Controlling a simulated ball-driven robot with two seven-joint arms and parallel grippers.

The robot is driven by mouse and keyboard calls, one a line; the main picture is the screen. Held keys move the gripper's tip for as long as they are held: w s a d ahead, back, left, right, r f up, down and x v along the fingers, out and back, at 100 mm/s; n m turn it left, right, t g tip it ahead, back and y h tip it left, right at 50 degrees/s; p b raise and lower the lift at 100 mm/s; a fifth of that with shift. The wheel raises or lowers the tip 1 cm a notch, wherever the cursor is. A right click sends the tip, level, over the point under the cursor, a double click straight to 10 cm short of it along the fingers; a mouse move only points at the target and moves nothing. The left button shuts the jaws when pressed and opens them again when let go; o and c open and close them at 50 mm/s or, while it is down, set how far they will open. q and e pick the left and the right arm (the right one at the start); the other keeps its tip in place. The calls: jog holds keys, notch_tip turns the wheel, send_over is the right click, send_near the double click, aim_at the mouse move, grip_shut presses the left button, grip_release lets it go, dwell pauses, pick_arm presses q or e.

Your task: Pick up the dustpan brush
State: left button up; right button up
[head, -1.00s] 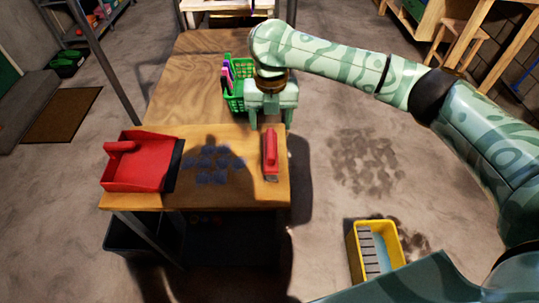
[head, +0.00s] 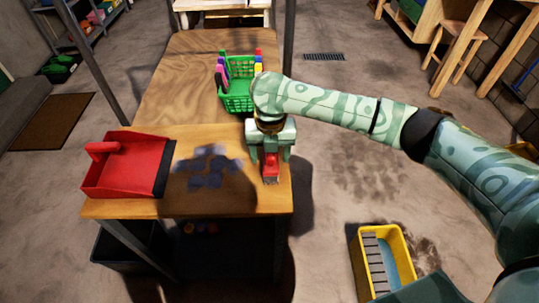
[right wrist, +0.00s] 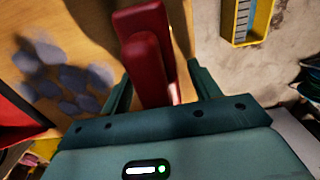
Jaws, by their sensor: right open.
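The red dustpan brush (head: 271,168) lies near the right edge of the wooden table, its far part hidden under my right gripper. My right gripper (head: 271,158) is open, with one finger on each side of the brush. In the right wrist view, the red brush handle (right wrist: 146,62) lies between the two parted fingers (right wrist: 160,92); I cannot tell whether either finger touches it. The red dustpan (head: 125,168) sits at the table's left edge. My left gripper is not in view.
Grey-blue debris (head: 208,165) lies on the wooden table (head: 225,203) between dustpan and brush. A green basket (head: 237,97) with colourful items stands farther back. A yellow bucket (head: 405,252) stands on the floor at right.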

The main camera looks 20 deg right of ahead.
jog(key=shift+r, duration=0.1)
jog(key=c, duration=1.1)
jog(key=shift+r, duration=0.15)
